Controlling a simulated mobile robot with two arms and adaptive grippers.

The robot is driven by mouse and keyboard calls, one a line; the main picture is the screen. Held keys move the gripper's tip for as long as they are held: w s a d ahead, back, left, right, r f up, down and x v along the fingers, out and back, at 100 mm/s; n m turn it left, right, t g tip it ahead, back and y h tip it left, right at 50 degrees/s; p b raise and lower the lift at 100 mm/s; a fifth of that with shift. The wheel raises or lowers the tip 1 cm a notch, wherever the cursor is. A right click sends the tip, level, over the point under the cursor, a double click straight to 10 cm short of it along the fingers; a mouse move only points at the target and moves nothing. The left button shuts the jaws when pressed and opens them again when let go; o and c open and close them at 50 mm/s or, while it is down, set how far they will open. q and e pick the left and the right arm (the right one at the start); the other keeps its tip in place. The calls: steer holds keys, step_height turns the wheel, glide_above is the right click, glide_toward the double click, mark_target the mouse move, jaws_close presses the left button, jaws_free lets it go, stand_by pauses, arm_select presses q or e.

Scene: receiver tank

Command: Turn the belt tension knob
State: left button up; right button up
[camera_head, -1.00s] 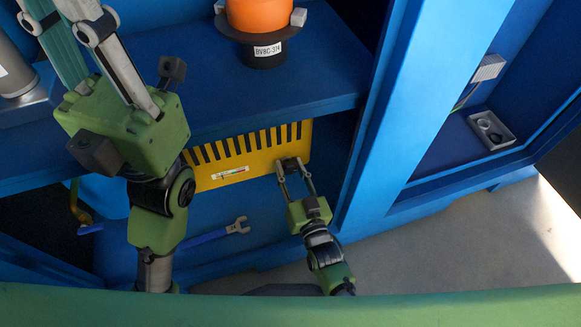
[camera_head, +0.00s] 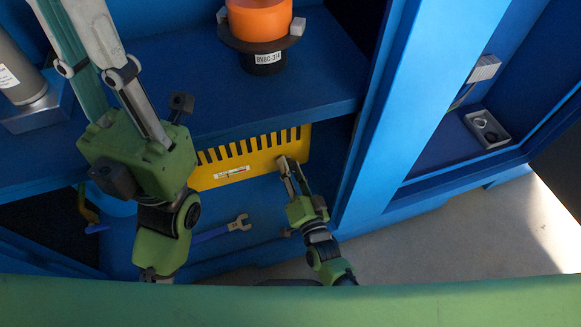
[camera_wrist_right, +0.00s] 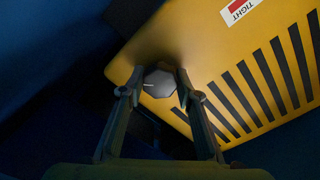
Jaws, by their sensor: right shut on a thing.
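The belt tension knob (camera_wrist_right: 159,83) is a grey, faceted knob with a light pointer line, on a yellow guard panel (camera_wrist_right: 210,60) with black slots. The panel also shows in the head view (camera_head: 225,181), below the blue shelf. My right gripper (camera_wrist_right: 156,86) has its two fingers on either side of the knob and is shut on it. In the head view the right gripper (camera_head: 288,163) reaches the panel's right end and hides most of the knob. My left gripper (camera_head: 95,65) is at the upper left, in front of the shelf; its fingertips are out of frame.
A label reading TIGHT (camera_wrist_right: 238,9) is on the panel. A blue-handled wrench (camera_head: 222,230) lies below it. An orange cylinder (camera_head: 259,20) on a dark base stands on the shelf above. A blue post (camera_head: 385,110) rises right of the right arm.

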mark_target(286, 136)
stand_by(0.5)
steer(key=o, duration=1.1)
step_height(286, 136, up, 10)
steer(key=shift+r, duration=0.1)
